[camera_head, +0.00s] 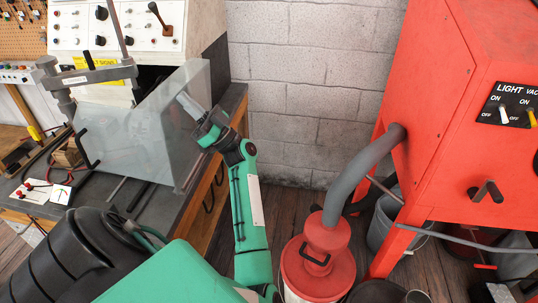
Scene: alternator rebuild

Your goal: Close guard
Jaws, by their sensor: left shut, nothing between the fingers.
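The guard (125,130) is a clear, greyish see-through panel with a side wing, standing at the bench machine on the left. A black handle (84,148) sits at its left edge. My left gripper (188,104) is at the guard's right side wing, its fingers pointing up and left. The gripper is shut and empty. The fingers overlap the wing in the picture; I cannot tell whether they touch it. My right gripper is not in view.
The white control box (125,35) stands behind the guard on the dark bench (150,205). A red cabinet (450,120) with a grey hose (365,165) running to a red-topped vacuum (318,262) fills the right side. Bare block wall lies between them.

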